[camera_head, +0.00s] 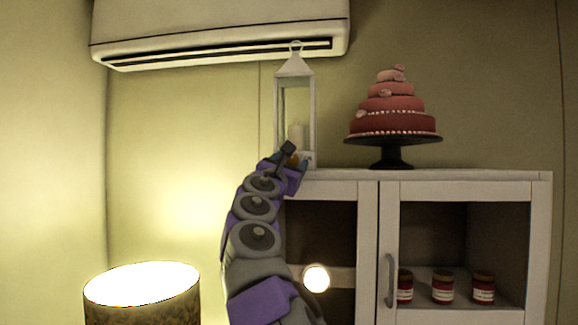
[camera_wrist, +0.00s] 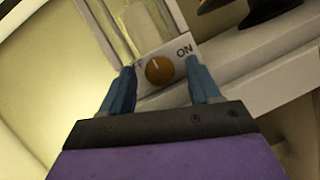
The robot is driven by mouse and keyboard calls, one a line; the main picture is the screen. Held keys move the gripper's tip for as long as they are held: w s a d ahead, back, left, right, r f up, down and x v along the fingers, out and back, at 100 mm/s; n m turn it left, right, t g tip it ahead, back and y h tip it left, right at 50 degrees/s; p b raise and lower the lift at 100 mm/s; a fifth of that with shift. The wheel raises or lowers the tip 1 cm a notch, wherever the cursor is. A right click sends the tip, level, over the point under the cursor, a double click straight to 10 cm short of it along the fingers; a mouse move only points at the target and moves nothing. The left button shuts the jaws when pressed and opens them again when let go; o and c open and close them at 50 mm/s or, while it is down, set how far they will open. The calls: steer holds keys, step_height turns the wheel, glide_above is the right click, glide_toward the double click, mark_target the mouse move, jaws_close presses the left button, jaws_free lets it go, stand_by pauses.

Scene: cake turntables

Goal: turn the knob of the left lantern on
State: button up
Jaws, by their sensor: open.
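A white lantern (camera_head: 295,95) with a candle inside stands on top of the white cabinet, left of the cake. Its base shows in the wrist view with a round orange-brown knob (camera_wrist: 159,70) and the word ON at its upper right; the label at the left is partly hidden by a finger. A pale mark on the knob points roughly up, between the labels. My gripper (camera_wrist: 160,82) is open, its two blue fingers on either side of the knob. I cannot tell whether they touch it. In the head view my arm hides part of the lantern's base.
A tiered pink-red cake (camera_head: 392,105) stands on a dark turntable (camera_head: 392,150) to the right. The cabinet (camera_head: 465,183) has glazed doors with several jars inside. A lit lamp (camera_head: 142,290) is at lower left, and an air conditioner (camera_head: 220,30) hangs above.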

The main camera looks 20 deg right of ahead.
steer(key=shift+w+f, duration=0.1)
steer(key=shift+w, duration=0.15)
steer(key=shift+s+a+f+b, duration=0.2)
steer(key=shift+s+a+b, duration=0.1)
steer(key=shift+s, duration=0.15)
steer(key=b+v, duration=0.4)
steer(key=v, duration=1.2)
steer(key=shift+a+f, duration=0.2)
